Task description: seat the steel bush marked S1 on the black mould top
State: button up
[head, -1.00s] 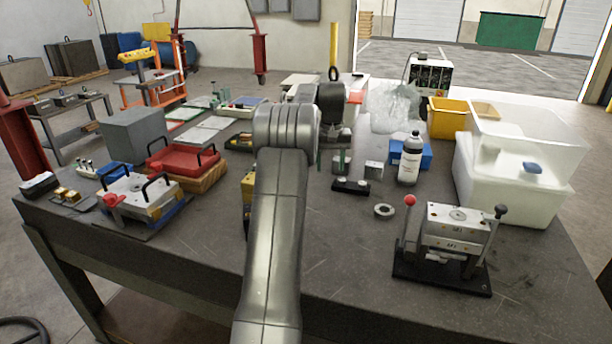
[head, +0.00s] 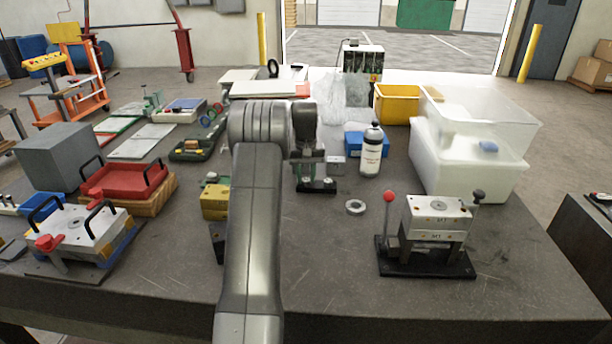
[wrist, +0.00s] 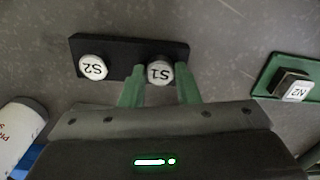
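The steel bush marked S1 (wrist: 160,72) stands in a black holder (wrist: 122,48), beside a second bush marked S2 (wrist: 93,68). My gripper (wrist: 160,80) has its green fingers on either side of S1, with narrow gaps showing, so it looks open around the bush. In the head view my gripper (head: 308,172) is low over the black holder (head: 318,187), and the bushes are mostly hidden there. A steel mould (head: 437,208) stands on a black base (head: 430,265) at the right, between levers with red and black knobs. I cannot tell which part is the black mould top.
A steel ring (head: 355,206) lies between the holder and the right mould. A white bottle (head: 371,155) and a white bin (head: 465,165) stand behind. A block marked N2 (wrist: 295,90) sits on a green plate (wrist: 268,75). The front bench top is mostly clear.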

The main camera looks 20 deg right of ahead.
jog(key=c, duration=0.5)
jog(key=shift+r+p, duration=1.05)
jog(key=shift+r, duration=0.15)
jog(key=shift+c, duration=0.2)
